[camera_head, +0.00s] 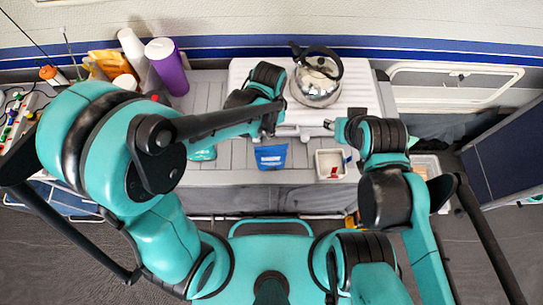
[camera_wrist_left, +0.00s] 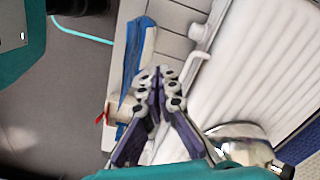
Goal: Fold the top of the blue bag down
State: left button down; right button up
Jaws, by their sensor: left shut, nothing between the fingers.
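The small blue bag (camera_head: 271,157) lies on the grey slatted counter, near its front edge in the head view. In the left wrist view the bag (camera_wrist_left: 136,62) shows as a blue and white strip beyond the fingertips. My left gripper (camera_head: 269,129) is just behind the bag in the head view, partly hidden by its own wrist. In the left wrist view the left gripper (camera_wrist_left: 159,77) has its fingertips together, empty. My right gripper (camera_head: 336,125) is to the right of the bag, small and dark, so its opening is unclear.
A white box (camera_head: 321,166) with a red item stands right of the bag. A kettle (camera_head: 317,80) sits on the white ribbed board (camera_head: 362,88) behind. A purple cylinder (camera_head: 168,68) and white cups are at the back left.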

pick_arm(q)
jog(key=shift+s, duration=0.1)
jog(key=s, duration=0.4)
jog(key=shift+s+d, duration=0.2)
dwell(0.7)
jog(key=shift+s+f+b, duration=0.3)
jog(key=shift+s+f, duration=0.05)
jog(key=shift+s, duration=0.3)
dwell(0.4)
